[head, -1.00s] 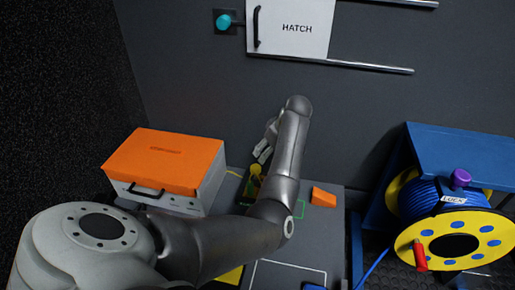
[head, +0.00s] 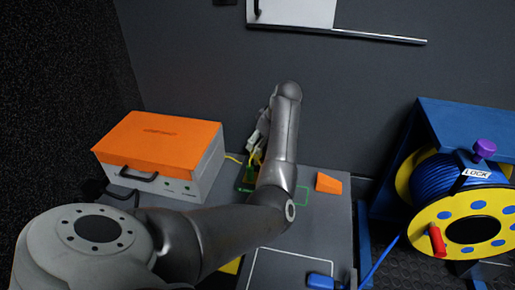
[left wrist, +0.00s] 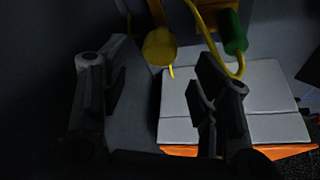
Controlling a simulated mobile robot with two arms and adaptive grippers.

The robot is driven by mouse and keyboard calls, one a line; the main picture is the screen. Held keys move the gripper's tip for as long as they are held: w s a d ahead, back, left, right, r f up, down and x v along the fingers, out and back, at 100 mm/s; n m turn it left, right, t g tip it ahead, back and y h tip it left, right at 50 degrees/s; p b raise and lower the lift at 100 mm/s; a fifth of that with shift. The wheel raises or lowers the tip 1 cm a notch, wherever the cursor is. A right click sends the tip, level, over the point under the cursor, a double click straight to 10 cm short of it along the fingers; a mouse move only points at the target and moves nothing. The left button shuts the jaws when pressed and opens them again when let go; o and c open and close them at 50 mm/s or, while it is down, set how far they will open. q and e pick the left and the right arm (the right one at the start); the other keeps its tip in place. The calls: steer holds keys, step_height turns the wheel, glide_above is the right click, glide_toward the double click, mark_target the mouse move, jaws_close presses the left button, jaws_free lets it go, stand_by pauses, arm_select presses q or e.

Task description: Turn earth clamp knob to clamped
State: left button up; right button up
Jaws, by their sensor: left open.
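A yellow round knob-like part (left wrist: 160,47) shows in the left wrist view, ahead of my gripper and between the lines of its fingers; I take it for the earth clamp knob. A green cylinder (left wrist: 233,32) with a yellow cable stands to its right. In the head view the yellow and green clamp parts (head: 247,176) sit on the grey bench, partly hidden by my left arm. My left gripper (left wrist: 160,78) is open, with nothing between its fingers. In the head view the left gripper (head: 261,132) is mostly hidden behind the forearm. My right gripper is not in view.
A grey box with an orange lid (head: 160,141) stands left of the clamp. A yellow and blue cable reel (head: 460,205) stands at right. The dark wall (head: 200,60) rises behind.

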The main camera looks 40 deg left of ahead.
arm_select(q)
steer(key=b+x, duration=0.2)
steer(key=x, duration=0.2)
steer(key=shift+a+f, duration=0.1)
steer(key=shift+f, duration=0.05)
steer(key=shift+c, duration=0.4)
